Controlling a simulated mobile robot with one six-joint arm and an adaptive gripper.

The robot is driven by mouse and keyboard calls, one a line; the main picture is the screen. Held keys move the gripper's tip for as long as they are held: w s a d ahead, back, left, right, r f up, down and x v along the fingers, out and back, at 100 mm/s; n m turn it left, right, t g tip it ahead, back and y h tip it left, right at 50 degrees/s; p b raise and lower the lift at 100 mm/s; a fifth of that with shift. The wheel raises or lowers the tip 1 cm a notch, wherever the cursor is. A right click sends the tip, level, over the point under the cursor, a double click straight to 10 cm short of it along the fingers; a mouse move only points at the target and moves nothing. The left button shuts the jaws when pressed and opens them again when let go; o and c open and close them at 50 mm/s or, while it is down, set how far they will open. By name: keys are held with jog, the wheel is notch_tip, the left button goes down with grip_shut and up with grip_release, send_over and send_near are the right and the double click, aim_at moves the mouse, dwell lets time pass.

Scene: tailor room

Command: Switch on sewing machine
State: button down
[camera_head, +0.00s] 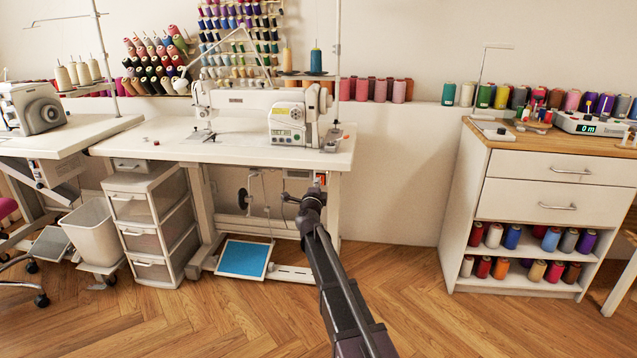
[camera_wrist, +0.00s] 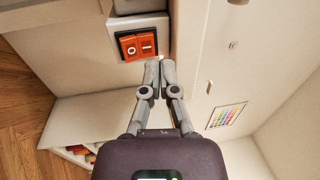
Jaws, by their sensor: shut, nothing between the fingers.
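The white sewing machine (camera_head: 262,112) stands on its white table (camera_head: 225,150) in the head view. In the wrist view an orange-red switch (camera_wrist: 138,45) with two rocker buttons, marked with a circle and a bar, sits on a pale box. My gripper (camera_wrist: 158,62) is shut and empty, its fingertips just below and right of the bar-marked button. I cannot tell whether the tips touch the switch.
A drawer unit (camera_head: 150,225) and a white bin (camera_head: 92,232) stand left under the table. A blue pedal (camera_head: 244,258) lies on the floor below. A cabinet with thread spools (camera_head: 548,185) stands at right. The wooden floor between table and cabinet is clear.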

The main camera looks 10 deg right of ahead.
jog(key=s+a+r+p, duration=0.1)
jog(key=s+a, duration=0.2)
jog(key=s, duration=0.6)
jog(key=shift+s+r, duration=0.3)
jog(key=shift+s, duration=0.1)
jog(key=shift+a, duration=0.1)
jog(key=s+a+f+n+g+y+p, duration=0.1)
jog(key=s+a+f+n+g+y, duration=0.35)
jog(key=n, duration=0.45)
jog(key=s+a+f+n+g+y+p, duration=0.2)
jog(key=s+f+n+g+y, duration=0.2)
jog(key=s+f+n+y, duration=0.35)
jog(key=s+d+f+n+g+h, duration=0.2)
jog(key=s+d+g, duration=0.2)
jog(key=s, duration=0.3)
jog(key=s+d+f+n+g+h+p, duration=0.1)
jog(key=s+d+f+g+h, duration=0.15)
jog(key=s, duration=0.55)
jog(key=s+d+f+n+g+h, duration=0.1)
jog(key=s+d+n+g+h, duration=0.1)
jog(key=s+d+g, duration=0.35)
notch_tip(320, 180, up, 38)
jog(key=s+a+t+p, duration=0.1)
jog(key=p, duration=3.7)
jog(key=shift+s+a+t+y, duration=0.2)
jog(key=shift+a+t+y, duration=0.1)
jog(key=shift+t+y, duration=0.05)
